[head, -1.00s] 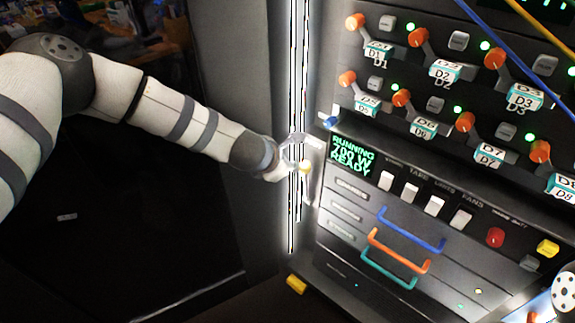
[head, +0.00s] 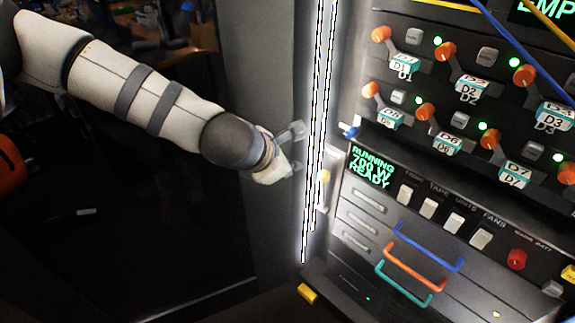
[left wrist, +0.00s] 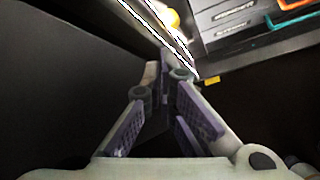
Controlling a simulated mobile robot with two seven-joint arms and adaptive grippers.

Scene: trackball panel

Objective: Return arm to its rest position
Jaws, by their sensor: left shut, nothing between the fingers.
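My left arm comes in from the left in the head view. Its gripper (head: 297,150) is in front of the dark side wall, just left of the bright vertical light strip (head: 318,130). It is shut and empty, apart from the panel. In the left wrist view the left gripper's fingers (left wrist: 165,65) meet at the tips with nothing between them. The control panel (head: 385,222) stands to the right of the gripper, with a green display (head: 371,168) reading RUNNING 700 W READY. My right gripper does not show.
Orange knobs (head: 445,52) with D labels fill the upper panel. White switches (head: 429,208), a red button (head: 517,259) and blue, orange and teal handles (head: 428,246) are below. A yellow block (head: 307,294) is at the lower edge. Blue and yellow cables cross the upper right.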

